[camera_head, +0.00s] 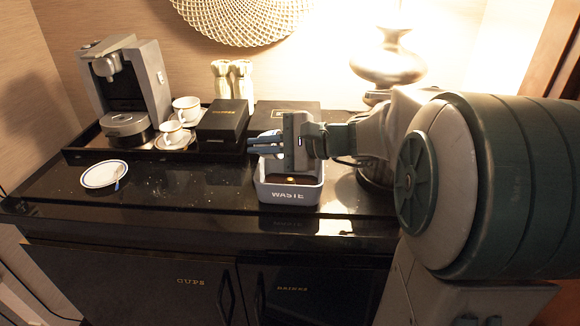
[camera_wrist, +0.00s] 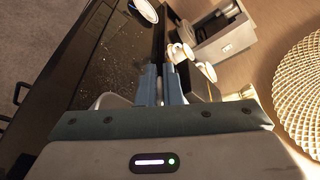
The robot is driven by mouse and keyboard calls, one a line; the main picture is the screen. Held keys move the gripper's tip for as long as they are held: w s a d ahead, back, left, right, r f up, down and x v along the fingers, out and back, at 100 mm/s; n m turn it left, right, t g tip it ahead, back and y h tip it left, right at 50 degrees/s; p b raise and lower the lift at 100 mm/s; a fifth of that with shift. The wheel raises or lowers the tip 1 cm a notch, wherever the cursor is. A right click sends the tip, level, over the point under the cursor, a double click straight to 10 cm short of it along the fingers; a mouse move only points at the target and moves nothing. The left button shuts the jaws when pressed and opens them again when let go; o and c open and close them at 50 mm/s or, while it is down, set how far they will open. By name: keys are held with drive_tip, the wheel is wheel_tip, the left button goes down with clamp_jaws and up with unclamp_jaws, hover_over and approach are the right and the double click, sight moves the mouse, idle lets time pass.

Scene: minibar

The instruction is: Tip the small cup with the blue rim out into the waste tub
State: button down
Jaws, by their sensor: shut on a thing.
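My gripper (camera_head: 256,145) is over the grey waste tub (camera_head: 288,195), its fingers pointing left. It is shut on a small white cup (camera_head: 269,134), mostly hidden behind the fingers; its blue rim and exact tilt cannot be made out. In the wrist view, the fingers (camera_wrist: 160,85) are close together, with a pale shape beside them that I cannot identify for certain. A small orange-brown spot (camera_head: 291,180) shows inside the tub. A white saucer with a dark blue rim (camera_head: 104,174) lies at the left of the counter, with a spoon on it.
A coffee machine (camera_head: 127,90) and two white cups, one (camera_head: 186,108) behind the other (camera_head: 173,132), stand on a black tray (camera_head: 82,154). A black box (camera_head: 222,120) stands left of the tub. A lamp (camera_head: 388,65) is behind my arm. The front left counter is mostly clear.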

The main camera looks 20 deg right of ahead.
drive_tip(key=h+p, duration=0.1)
drive_tip(key=p, duration=0.1)
drive_tip(key=a+g+h+p, duration=0.1)
drive_tip(key=p, duration=0.2)
drive_tip(key=shift+w+a+r+g, duration=0.3)
drive_tip(key=shift+w+r, duration=0.05)
drive_tip(key=shift+w, duration=0.05)
drive_tip(key=h+p, duration=0.2)
drive_tip(key=p, duration=0.1)
drive_tip(key=shift+w+a+f+g+p, duration=0.2)
drive_tip(key=shift+g+p, duration=0.1)
drive_tip(key=shift+g, duration=0.1)
drive_tip(key=shift+p, duration=0.7)
